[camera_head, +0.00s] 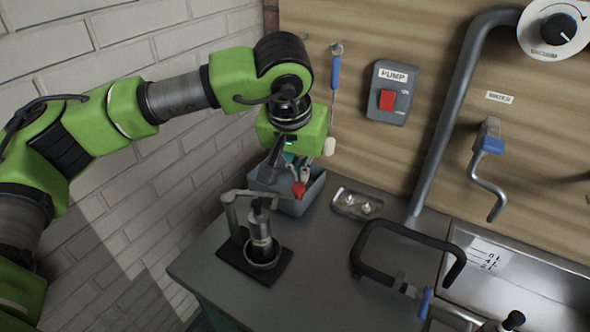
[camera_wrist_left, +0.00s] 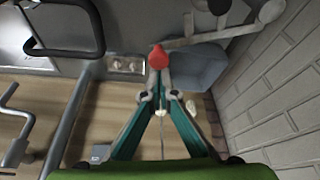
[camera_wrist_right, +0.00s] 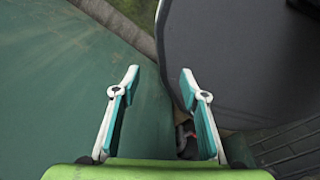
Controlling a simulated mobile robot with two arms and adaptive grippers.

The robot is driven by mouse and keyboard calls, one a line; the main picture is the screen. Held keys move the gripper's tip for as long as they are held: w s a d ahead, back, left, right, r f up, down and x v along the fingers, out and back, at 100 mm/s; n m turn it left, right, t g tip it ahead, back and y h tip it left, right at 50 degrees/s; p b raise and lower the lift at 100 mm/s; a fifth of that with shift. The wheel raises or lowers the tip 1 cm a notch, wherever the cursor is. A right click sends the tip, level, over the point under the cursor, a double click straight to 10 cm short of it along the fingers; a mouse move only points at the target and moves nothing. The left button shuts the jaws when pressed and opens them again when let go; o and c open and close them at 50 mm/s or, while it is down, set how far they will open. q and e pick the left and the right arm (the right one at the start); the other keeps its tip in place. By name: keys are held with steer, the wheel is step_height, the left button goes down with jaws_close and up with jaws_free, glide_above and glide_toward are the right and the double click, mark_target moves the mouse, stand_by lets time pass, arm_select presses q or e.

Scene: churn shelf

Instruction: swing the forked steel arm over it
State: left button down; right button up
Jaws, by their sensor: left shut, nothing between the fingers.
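The steel arm (camera_head: 245,193) reaches from a post on a black-based stand (camera_head: 238,258) to the right; it also shows in the left wrist view (camera_wrist_left: 215,36). A red knob (camera_head: 298,189) is at its free end. A metal cylinder with a round cup (camera_head: 262,252) stands on the same base; the arm passes above and behind it. My left gripper (camera_head: 299,178) is shut and empty, pointing down, its tips at the red knob in the left wrist view (camera_wrist_left: 158,58); I cannot tell whether they touch. The fork is not clear. My right gripper (camera_wrist_right: 160,76) is open and empty.
A grey bin (camera_head: 313,188) stands just behind the knob, with a small metal tray (camera_head: 357,204) right of it. A black handle frame (camera_head: 410,232) and sink (camera_head: 530,285) are further right. A brick wall (camera_head: 120,190) bounds the left. The front bench is clear.

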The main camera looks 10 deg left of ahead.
arm_select(q)
steer(key=s+m+h+b, duration=0.1)
steer(key=s+m+b, duration=0.2)
steer(key=s+m, duration=0.2)
steer(key=shift+s+d+g+h, duration=0.2)
steer(key=shift+s+g+h, duration=0.1)
steer(key=shift+s, duration=0.25)
steer(key=shift+s+f, duration=0.1)
steer(key=shift+f, duration=0.05)
steer(key=v, duration=1.2)
steer(key=shift+w+r, duration=0.25)
